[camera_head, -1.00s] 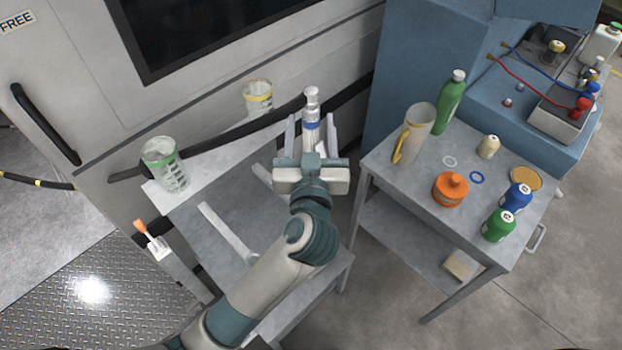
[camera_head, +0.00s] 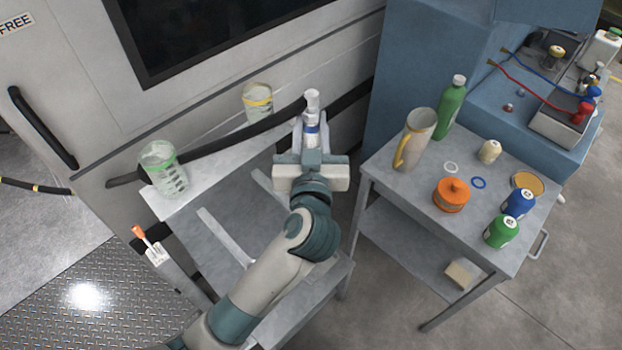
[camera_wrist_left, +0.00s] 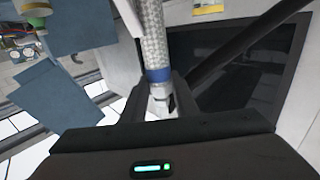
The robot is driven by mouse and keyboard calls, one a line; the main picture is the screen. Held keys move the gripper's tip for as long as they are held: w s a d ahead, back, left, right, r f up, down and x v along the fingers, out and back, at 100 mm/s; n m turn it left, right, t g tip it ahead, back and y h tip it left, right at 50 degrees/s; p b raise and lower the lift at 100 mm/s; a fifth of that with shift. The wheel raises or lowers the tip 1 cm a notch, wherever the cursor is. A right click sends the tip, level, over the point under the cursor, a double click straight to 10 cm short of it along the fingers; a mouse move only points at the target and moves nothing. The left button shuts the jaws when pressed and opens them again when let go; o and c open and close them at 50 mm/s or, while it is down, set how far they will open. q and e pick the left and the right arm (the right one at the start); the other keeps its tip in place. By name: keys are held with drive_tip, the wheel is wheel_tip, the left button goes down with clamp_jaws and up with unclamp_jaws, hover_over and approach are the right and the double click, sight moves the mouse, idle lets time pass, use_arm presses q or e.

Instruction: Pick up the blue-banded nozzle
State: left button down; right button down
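The blue-banded nozzle (camera_head: 312,128) stands upright, silvery with a blue band, at the back of the small grey table in the head view. It also shows in the left wrist view, with its blue band (camera_wrist_left: 158,75) below a braided silver length. My left gripper (camera_head: 311,138) is shut on the nozzle, one finger on each side, just below the band. The nozzle's lower end is hidden by the gripper. My right gripper is not in view.
A green-banded clear jug (camera_head: 163,168) and a yellow-banded one (camera_head: 257,101) stand near the machine wall. The right cart (camera_head: 385,160) holds a yellow-handled pitcher (camera_head: 414,138), a green bottle (camera_head: 450,108), an orange can (camera_head: 451,195) and small bottles. A black rail (camera_head: 220,145) runs behind.

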use_arm(q)
drive_tip(key=shift+r, duration=0.1)
idle(1.5)
wheel_tip(320, 180, up, 10)
drive_tip(key=shift+b, duration=0.45)
idle(0.7)
